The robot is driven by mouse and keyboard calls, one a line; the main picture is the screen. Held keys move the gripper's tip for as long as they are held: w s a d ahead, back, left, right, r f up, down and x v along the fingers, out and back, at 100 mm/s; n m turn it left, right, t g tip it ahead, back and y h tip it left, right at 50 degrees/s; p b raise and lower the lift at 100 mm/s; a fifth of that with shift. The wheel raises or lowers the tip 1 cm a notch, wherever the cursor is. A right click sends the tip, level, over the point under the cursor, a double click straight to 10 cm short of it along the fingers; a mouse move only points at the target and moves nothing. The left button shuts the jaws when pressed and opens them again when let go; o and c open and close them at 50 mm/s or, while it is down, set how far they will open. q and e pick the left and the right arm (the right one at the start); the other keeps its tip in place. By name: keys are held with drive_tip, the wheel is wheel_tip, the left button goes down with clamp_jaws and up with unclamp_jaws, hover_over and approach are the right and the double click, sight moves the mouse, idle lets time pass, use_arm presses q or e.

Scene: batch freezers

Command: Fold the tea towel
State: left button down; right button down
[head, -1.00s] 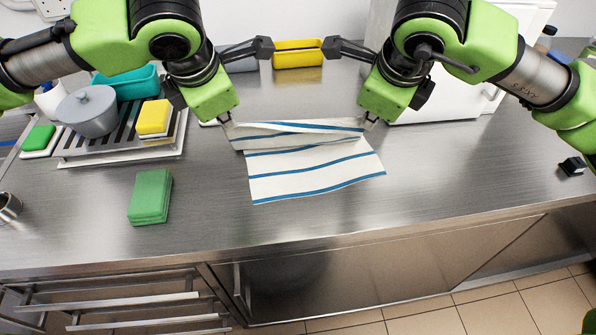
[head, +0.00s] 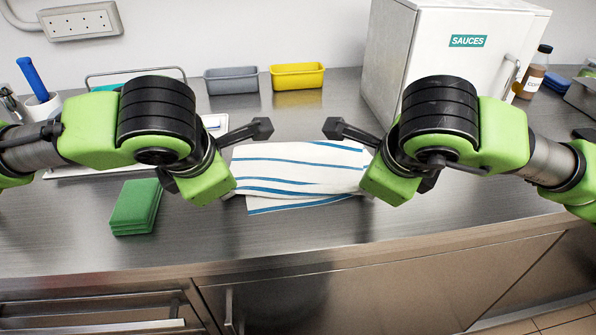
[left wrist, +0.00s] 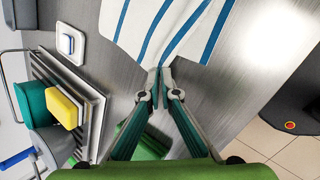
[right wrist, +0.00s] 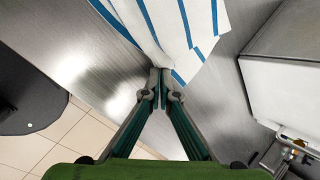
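The tea towel (head: 295,165), white with blue stripes, lies on the steel counter between my two arms. An upper layer is doubled over toward the front, and a striped strip of the lower layer shows beyond it at the front. It also shows in the left wrist view (left wrist: 165,25) and the right wrist view (right wrist: 165,25). My left gripper (left wrist: 160,72) is shut at the towel's left corner, seemingly with the edge between its tips. My right gripper (right wrist: 160,72) is shut at the right corner likewise. In the head view both fingertips are hidden behind my wrists.
Green scouring pads (head: 136,207) lie left of the towel, near the counter's front edge. A grey tub (head: 232,81) and a yellow tub (head: 297,76) stand at the back. A white sauces cabinet (head: 450,65) stands behind right. The counter in front of the towel is bare.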

use_arm(q)
drive_tip(key=c, duration=2)
unclamp_jaws()
use_arm(e)
drive_tip(key=c, duration=2)
unclamp_jaws()
